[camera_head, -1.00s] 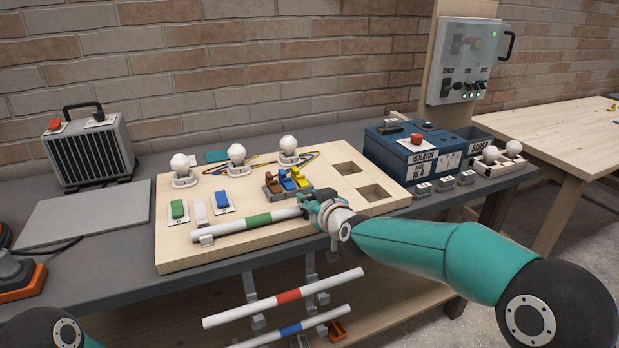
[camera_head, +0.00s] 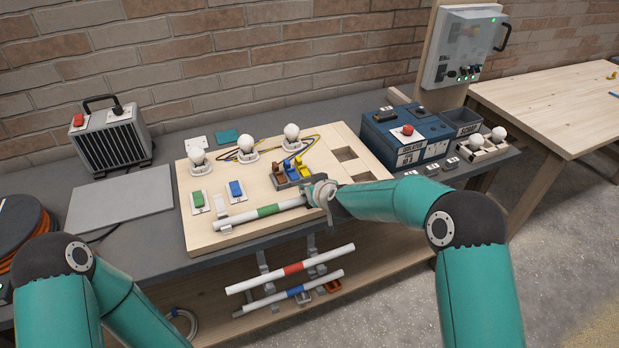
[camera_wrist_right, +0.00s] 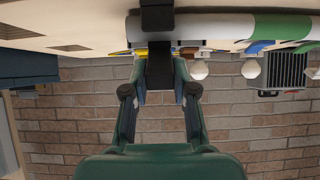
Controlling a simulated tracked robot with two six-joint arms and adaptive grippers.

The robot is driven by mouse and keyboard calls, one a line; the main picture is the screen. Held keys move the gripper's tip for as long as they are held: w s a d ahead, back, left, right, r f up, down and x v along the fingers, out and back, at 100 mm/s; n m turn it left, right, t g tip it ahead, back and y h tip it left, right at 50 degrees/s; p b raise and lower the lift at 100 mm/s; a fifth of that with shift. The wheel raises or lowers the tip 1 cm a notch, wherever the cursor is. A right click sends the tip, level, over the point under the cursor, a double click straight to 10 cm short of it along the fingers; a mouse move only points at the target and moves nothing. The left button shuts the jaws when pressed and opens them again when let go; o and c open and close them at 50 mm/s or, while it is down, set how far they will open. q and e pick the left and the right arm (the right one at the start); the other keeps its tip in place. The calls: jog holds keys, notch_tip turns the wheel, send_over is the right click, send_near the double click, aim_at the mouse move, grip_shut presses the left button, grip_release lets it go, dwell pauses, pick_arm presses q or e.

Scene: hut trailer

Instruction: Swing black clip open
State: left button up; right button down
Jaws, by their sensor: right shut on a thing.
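My right gripper (camera_head: 326,196) is at the right end of a white tube with a green band (camera_head: 268,211), at the front edge of the wooden board. In the right wrist view the tube (camera_wrist_right: 205,26) runs across the top. A black piece, which I take for the black clip (camera_wrist_right: 157,16), crosses it there. The fingers of my right gripper (camera_wrist_right: 160,72) close in on black material just below the tube. The contact itself is partly hidden, and whether the clip has swung is unclear. My left arm shows at the lower left, but its gripper is out of view.
The board (camera_head: 240,237) carries bulbs, switches and a connector block with brown, blue and yellow levers (camera_head: 292,174). A blue isolator box (camera_head: 405,138) stands to the right. Red-banded (camera_head: 292,269) and blue-banded (camera_head: 293,292) tubes hang below the bench front.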

dwell(0.3)
jog(key=c, duration=0.9)
grip_release()
jog(key=shift+r, duration=0.1)
jog(key=shift+s+d+r, duration=0.1)
jog(key=shift+s+r, duration=0.1)
jog(key=shift+s, duration=0.05)
jog(key=v, duration=1.1)
jog(key=shift+s, duration=0.1)
jog(key=shift+f, duration=0.1)
